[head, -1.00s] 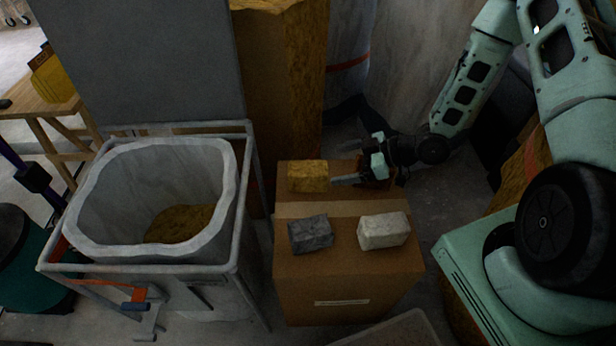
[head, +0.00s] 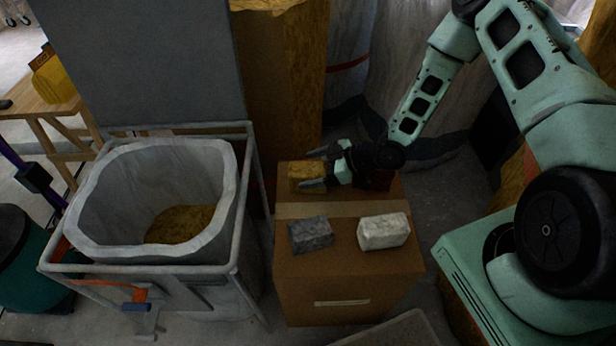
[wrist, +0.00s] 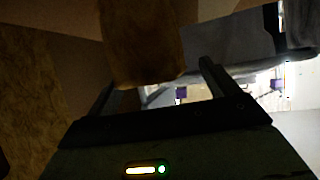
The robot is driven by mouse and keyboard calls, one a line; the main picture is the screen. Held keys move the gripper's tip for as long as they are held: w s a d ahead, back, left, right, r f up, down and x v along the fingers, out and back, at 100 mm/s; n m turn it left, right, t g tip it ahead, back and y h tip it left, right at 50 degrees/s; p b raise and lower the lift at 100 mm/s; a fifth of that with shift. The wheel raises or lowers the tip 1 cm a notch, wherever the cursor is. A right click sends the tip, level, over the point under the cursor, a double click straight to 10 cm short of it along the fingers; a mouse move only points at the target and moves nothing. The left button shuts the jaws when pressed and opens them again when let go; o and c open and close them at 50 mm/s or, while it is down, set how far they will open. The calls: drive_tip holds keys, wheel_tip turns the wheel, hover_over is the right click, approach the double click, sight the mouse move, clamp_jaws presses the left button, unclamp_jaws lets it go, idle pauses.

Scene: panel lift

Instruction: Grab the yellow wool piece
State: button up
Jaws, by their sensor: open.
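The yellow wool piece (head: 300,176) lies at the far left of the cardboard box top, partly hidden by my gripper. My gripper (head: 317,169) is open and points left, with its fingers reaching to either side of the wool piece in the head view. In the wrist view, the wool piece (wrist: 141,42) is a dark brown block ahead of the open fingers of my gripper (wrist: 157,80), lying mostly between their lines. I cannot tell whether either finger touches it.
A grey block (head: 311,234) and a white block (head: 383,231) sit nearer on the cardboard box (head: 345,272). A framed bag (head: 237,190) with brown material in it stands to the left. A tall yellow-brown slab (head: 290,75) rises behind the box.

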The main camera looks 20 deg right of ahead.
drive_tip(key=c, duration=1.1)
drive_tip(key=shift+r, duration=0.1)
